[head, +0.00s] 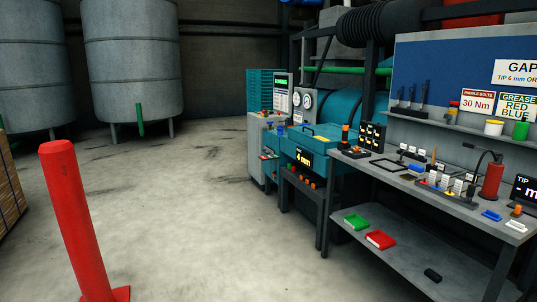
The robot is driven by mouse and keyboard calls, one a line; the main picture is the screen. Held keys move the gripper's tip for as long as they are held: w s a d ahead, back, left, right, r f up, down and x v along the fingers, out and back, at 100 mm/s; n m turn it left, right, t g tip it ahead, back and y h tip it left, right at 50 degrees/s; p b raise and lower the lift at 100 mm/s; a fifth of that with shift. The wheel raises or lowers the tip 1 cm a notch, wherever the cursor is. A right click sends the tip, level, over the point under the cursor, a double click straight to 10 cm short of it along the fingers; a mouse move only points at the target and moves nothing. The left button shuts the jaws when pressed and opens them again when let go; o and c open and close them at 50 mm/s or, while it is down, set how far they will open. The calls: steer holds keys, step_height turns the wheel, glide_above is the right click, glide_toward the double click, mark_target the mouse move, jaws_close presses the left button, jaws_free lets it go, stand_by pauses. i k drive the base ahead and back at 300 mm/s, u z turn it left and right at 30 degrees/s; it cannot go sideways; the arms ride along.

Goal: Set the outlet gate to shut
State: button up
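The teal machine (340,106) stands in the middle distance, right of centre. My gripper is not in view.
A red bollard (74,215) stands close at front left. Two grey tanks (132,65) stand at the back left. A workbench (398,176) with tools and a lower shelf (350,238) fills the right. The concrete floor between bollard and machine is clear.

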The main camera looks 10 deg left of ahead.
mark_target(267, 150)
steer(key=u, duration=0.4)
steer(key=i, duration=1.85)
steer(key=u, duration=0.7)
steer(key=i, duration=1.8)
steer(key=u, duration=0.3)
steer(key=i, duration=1.75)
steer(key=z, duration=0.25)
steer(key=i, duration=1.8)
steer(key=z, duration=0.45)
steer(key=i, duration=1.3)
steer(key=z, duration=0.2)
